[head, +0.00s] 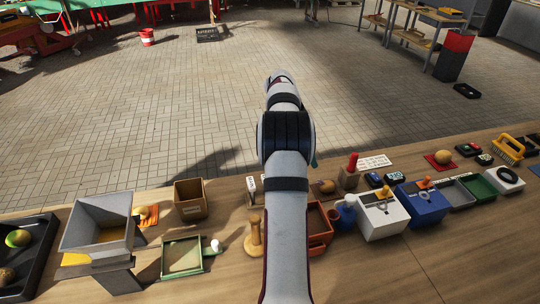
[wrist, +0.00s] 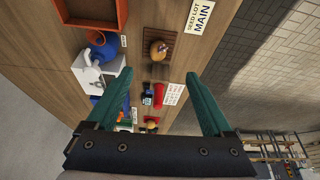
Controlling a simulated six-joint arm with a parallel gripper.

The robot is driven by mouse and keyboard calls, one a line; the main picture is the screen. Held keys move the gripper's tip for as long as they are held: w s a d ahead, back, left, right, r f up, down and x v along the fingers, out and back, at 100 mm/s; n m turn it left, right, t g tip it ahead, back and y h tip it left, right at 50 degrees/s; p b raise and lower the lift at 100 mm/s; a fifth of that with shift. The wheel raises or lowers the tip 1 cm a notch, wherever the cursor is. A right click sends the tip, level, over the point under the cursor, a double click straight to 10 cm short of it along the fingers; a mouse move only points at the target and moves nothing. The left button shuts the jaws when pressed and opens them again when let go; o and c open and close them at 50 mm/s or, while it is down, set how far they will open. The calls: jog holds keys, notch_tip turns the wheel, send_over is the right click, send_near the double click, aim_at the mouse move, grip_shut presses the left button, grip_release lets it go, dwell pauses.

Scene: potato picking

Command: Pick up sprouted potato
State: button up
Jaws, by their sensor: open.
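A tan potato (wrist: 158,48) lies on a brown slatted mat in the wrist view. It has small marks on it, but I cannot tell if they are sprouts. A potato on a brown mat (head: 326,186) also shows in the head view, just right of my arm. My gripper (wrist: 156,73) is open and empty, its two green fingers spread wide with the potato framed beyond and between the tips, apart from it. My gripper's fingers cannot be made out in the head view.
A black tray (head: 38,268) holds a greenish potato (head: 18,238) and a brown one. A grey hopper (head: 98,222) and small bins stand on the wooden table at left. White and blue boxes (head: 422,205), a red-topped post and a label card stand to the right.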

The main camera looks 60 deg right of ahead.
aim_at(324, 181)
jog(key=shift+m, duration=0.3)
jog(key=x, duration=1.1)
jog(key=s+x, duration=0.1)
jog(key=x, duration=0.5)
jog(key=shift+s+d+r, duration=0.15)
jog(key=shift+d+r, duration=0.1)
jog(key=shift+d, duration=0.2)
grip_shut()
